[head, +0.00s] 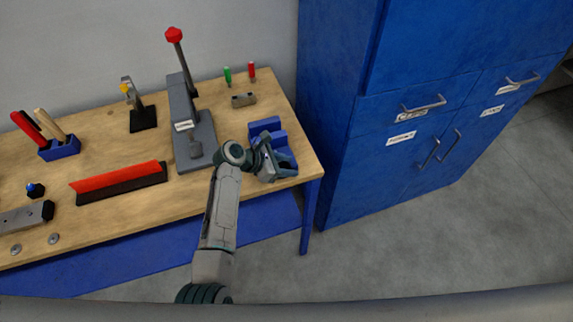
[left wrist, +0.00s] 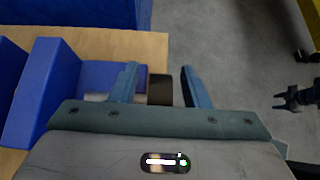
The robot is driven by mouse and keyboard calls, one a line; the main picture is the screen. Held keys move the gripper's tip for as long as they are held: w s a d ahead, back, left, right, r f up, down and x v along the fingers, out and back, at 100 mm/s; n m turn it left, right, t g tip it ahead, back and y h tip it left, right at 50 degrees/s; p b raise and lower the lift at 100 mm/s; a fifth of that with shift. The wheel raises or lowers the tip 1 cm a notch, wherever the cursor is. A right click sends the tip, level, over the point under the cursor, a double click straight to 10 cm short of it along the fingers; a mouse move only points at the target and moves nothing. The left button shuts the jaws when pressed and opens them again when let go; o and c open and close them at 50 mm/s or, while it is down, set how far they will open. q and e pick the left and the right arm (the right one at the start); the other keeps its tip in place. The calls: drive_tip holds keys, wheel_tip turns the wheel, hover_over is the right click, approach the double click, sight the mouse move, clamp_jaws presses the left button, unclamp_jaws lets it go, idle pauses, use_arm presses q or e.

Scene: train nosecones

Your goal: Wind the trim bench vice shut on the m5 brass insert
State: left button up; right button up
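The blue trim bench vice (head: 266,127) stands at the right end of the wooden bench. In the left wrist view its blue blocks (left wrist: 45,85) fill the left side, with a gap between them. I cannot make out a brass insert in either view. My left gripper (head: 284,168) is at the vice's near side, over the bench's right front corner.
A grey lever press (head: 190,125) with a red knob stands left of the vice. A small grey-brown block (head: 243,100) and green (head: 228,76) and red (head: 252,72) tools are behind. A red-topped bar (head: 120,180) lies left. Blue cabinets (head: 400,130) stand right of the bench.

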use_arm(q)
drive_tip(key=shift+s+a+r, duration=0.1)
drive_tip(key=shift+a+r, duration=0.1)
drive_tip(key=shift+a, duration=0.3)
drive_tip(key=b+v, duration=0.3)
drive_tip(key=v, duration=0.6)
drive_tip(key=shift+a+r, duration=0.2)
drive_tip(key=shift+r, duration=0.15)
drive_tip(key=shift+s, duration=0.1)
